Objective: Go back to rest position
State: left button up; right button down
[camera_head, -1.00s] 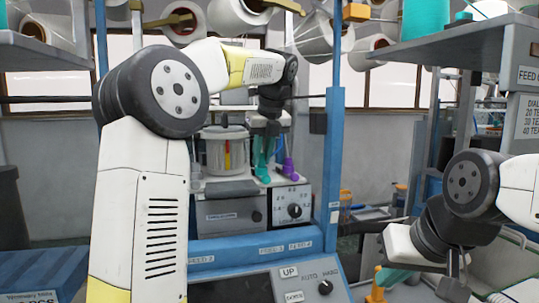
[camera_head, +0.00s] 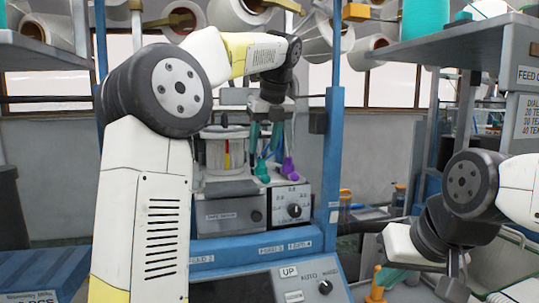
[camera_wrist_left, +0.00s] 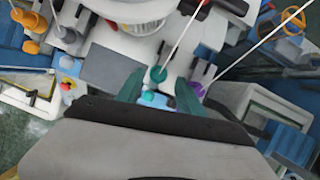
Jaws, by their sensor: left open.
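My left gripper (camera_head: 264,148) hangs with its teal fingers pointing down above the panel of the grey machine. It is open with nothing between its fingers. Below it stand a teal piece (camera_head: 262,171) and a purple piece (camera_head: 290,168) on the machine top. In the left wrist view, the two teal fingers (camera_wrist_left: 159,88) are spread, with the teal knob (camera_wrist_left: 158,74) seen between them and the purple one (camera_wrist_left: 196,90) to the right. My right gripper (camera_head: 395,276) is low at the right, partly hidden; its fingers cannot be clearly told apart.
A blue post (camera_head: 334,160) stands just right of my left gripper. A clear-walled canister (camera_head: 226,153) stands behind and left of it. Thread cones (camera_head: 240,14) hang above. A grey shelf (camera_head: 455,46) juts in at the upper right. An orange peg (camera_head: 377,284) is by my right gripper.

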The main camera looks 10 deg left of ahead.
pick_arm(q)
jog(key=s+n+h, duration=0.1)
jog(key=s+n, duration=0.6)
jog(key=s, duration=0.1)
jog(key=s+a+f+n+t+h, duration=0.1)
jog(key=s+a+f+n+h, duration=0.1)
jog(key=s+f+n, duration=0.8)
jog(key=s+a+n, duration=0.1)
jog(key=s+n, duration=0.2)
jog(key=n, duration=0.1)
jog(key=shift+s+f+t+h, duration=0.3)
jog(key=shift+f+t, duration=0.05)
jog(key=shift+t, duration=0.05)
jog(key=s+f+n, duration=0.4)
jog(key=f+n, duration=0.1)
jog(key=s+f+n+h, duration=0.1)
jog(key=s+f+n, duration=0.1)
jog(key=shift+d+f+n+t, duration=0.15)
jog(key=shift+n+t, duration=0.15)
jog(key=shift+c, duration=0.2)
